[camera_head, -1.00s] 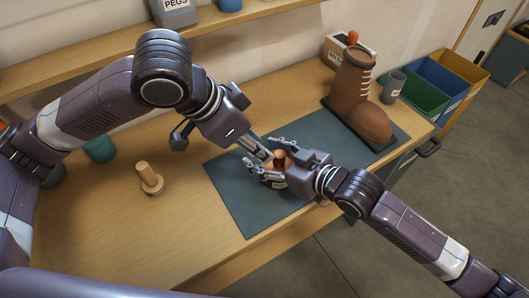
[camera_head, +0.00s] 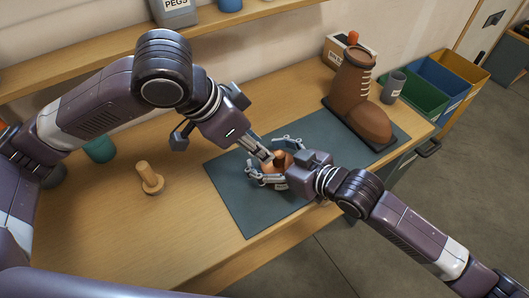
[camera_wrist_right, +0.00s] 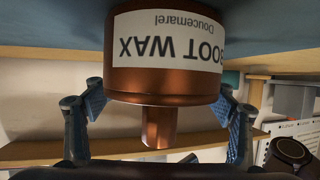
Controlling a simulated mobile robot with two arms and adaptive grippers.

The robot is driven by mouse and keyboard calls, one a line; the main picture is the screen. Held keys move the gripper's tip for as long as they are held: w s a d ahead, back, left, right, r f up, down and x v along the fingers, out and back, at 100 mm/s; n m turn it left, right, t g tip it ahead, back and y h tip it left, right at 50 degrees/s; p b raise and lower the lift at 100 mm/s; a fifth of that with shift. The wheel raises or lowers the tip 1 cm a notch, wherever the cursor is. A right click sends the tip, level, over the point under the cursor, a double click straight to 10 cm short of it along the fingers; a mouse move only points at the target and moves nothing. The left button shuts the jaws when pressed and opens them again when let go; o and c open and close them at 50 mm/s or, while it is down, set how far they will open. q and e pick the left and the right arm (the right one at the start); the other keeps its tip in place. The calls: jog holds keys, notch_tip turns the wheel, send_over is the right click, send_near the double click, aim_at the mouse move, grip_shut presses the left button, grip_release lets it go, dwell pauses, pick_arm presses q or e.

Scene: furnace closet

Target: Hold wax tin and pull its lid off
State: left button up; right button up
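The copper-brown wax tin (camera_head: 286,156) is over the dark mat, between my two grippers and partly hidden by them. In the right wrist view the tin (camera_wrist_right: 165,82) appears upside down, with a white BOOT WAX label and a copper lid knob (camera_wrist_right: 158,127). My right gripper (camera_head: 276,162) is open; in its wrist view the fingers stand on either side of the tin with gaps showing, and nothing grips the knob. My left gripper (camera_head: 268,154) reaches down to the tin from the upper left; I cannot tell whether its fingers are closed on it.
The dark mat (camera_head: 230,200) lies on the wooden bench (camera_head: 120,235). A wooden peg (camera_head: 149,178) stands to the left, with a green cup (camera_head: 99,149) behind it. A brown boot (camera_head: 355,95) stands at the back right. Coloured bins (camera_head: 430,85) are beyond the bench.

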jog(key=shift+o, duration=0.4)
jog(key=v, duration=1.2)
jog(key=shift+r, duration=0.1)
